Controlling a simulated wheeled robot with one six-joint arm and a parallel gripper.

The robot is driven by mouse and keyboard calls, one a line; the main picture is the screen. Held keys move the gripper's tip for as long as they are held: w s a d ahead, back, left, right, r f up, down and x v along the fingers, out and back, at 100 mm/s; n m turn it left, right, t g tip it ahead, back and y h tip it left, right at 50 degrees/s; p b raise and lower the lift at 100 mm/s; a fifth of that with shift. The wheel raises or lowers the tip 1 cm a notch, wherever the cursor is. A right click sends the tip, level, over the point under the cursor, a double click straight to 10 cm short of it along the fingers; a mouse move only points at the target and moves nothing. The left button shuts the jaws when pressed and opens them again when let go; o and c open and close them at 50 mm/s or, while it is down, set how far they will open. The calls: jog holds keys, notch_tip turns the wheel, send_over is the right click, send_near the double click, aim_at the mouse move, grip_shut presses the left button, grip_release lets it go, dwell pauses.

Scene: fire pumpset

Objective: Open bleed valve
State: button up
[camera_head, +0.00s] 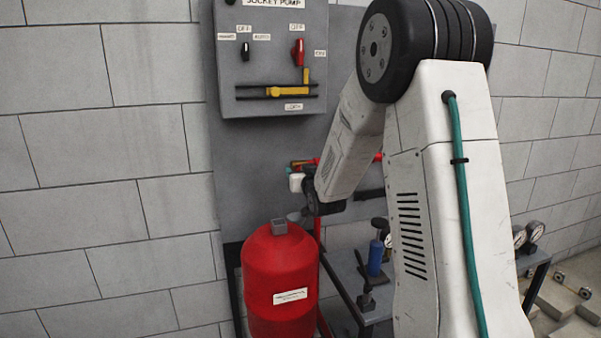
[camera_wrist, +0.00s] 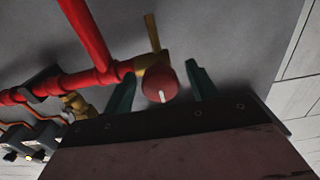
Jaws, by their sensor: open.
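In the wrist view, a round red knob (camera_wrist: 160,84) with a white mark sits on a brass fitting (camera_wrist: 150,62) at the end of a red pipe. I take this to be the bleed valve. A brass stem or lever (camera_wrist: 152,32) points up behind it. My gripper (camera_wrist: 162,78) is open, with one green finger on each side of the knob. Gaps show between the fingers and the knob, and I cannot tell how far the knob is in depth. In the head view, the valve area is small and partly hidden by my arm, and the fingers are hard to make out.
The red pipe (camera_wrist: 98,76) runs left with another brass fitting (camera_wrist: 75,104) below it. In the head view, a grey jockey pump panel (camera_head: 272,60) hangs above, and a red tank (camera_head: 280,285) stands below. A blue cylinder (camera_head: 375,258) stands on a bench.

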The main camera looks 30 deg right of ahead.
jog(key=c, duration=1)
